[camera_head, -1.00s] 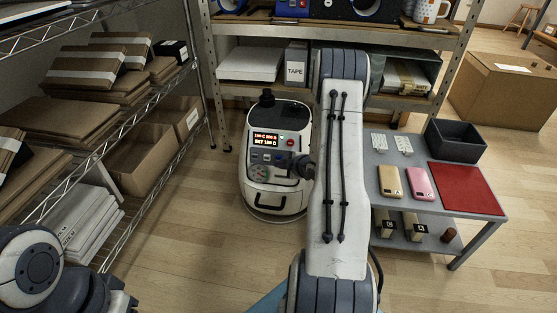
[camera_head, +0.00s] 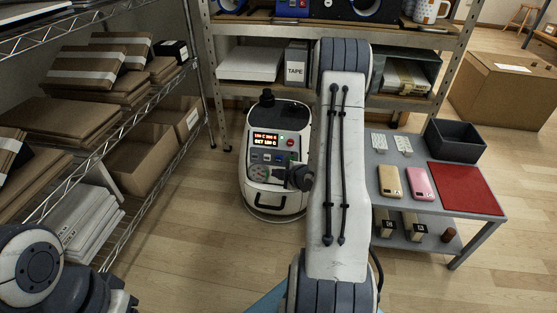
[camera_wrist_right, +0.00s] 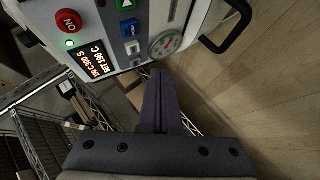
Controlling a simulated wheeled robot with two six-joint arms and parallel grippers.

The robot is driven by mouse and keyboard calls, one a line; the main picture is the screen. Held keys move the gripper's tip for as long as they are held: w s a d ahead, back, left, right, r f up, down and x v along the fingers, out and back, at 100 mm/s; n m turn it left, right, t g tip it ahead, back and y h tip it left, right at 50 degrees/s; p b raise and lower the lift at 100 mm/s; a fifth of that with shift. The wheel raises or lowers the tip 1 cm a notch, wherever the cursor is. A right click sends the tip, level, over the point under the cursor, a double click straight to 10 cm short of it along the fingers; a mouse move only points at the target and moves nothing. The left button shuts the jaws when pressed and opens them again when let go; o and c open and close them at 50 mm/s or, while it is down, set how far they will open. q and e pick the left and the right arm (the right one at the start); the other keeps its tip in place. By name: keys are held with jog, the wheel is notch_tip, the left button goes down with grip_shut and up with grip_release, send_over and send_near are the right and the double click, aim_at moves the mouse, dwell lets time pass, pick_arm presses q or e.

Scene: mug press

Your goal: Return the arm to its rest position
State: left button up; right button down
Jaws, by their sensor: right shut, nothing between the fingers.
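My right arm stretches up the middle of the head view, and its dark gripper (camera_head: 299,178) shows to the left of the arm, in front of the white press machine (camera_head: 255,200). In the right wrist view the two gripper fingers (camera_wrist_right: 160,98) are together with nothing between them. The machine's panel shows there with a lit display (camera_wrist_right: 90,60), a red ON button (camera_wrist_right: 69,22) and a round dial (camera_wrist_right: 164,44). The fingertips point at the machine's lower front edge; whether they touch it cannot be told.
A wire rack (camera_head: 130,135) with cardboard boxes stands at left, a metal shelf (camera_head: 250,30) behind. At right, a grey table (camera_head: 465,202) holds a dark bin (camera_head: 455,140), two phones and a red mat (camera_head: 465,188). Open floor lies before the machine.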

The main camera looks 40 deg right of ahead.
jog(key=shift+s+a+r, duration=0.1)
jog(key=shift+s+a, duration=0.1)
jog(key=shift+a, duration=0.05)
dwell(0.4)
jog(key=w+a+r+g+p, duration=0.3)
jog(key=a+r+p, duration=0.1)
jog(key=a+r, duration=0.6)
jog(key=s+a+r+m+g+p, duration=0.1)
jog(key=s+a+r, duration=0.15)
jog(key=a, duration=0.25)
jog(key=s+a+r+g+y+p, duration=0.1)
jog(key=a+r, duration=0.2)
jog(key=a, duration=0.2)
jog(key=s+a+r+m+g+p, duration=0.1)
jog(key=s+a+r, duration=0.1)
jog(key=a, duration=0.3)
jog(key=s+a+r+m+g+p, duration=0.15)
jog(key=s+a+r, duration=0.25)
jog(key=s, duration=0.4)
jog(key=s+a+r+g+p, duration=0.2)
jog(key=s+a+r, duration=0.2)
jog(key=s, duration=0.3)
jog(key=s+a+r+m+g+p, duration=0.15)
jog(key=s+a+r, duration=0.25)
jog(key=s, duration=0.4)
notch_tip(320, 180, up, 37)
jog(key=p, duration=3.7)
jog(key=shift+w+d+r+n+y+p, duration=0.15)
jog(key=shift+w+d+n+y+p, duration=0.1)
jog(key=shift+n+y+p, duration=0.15)
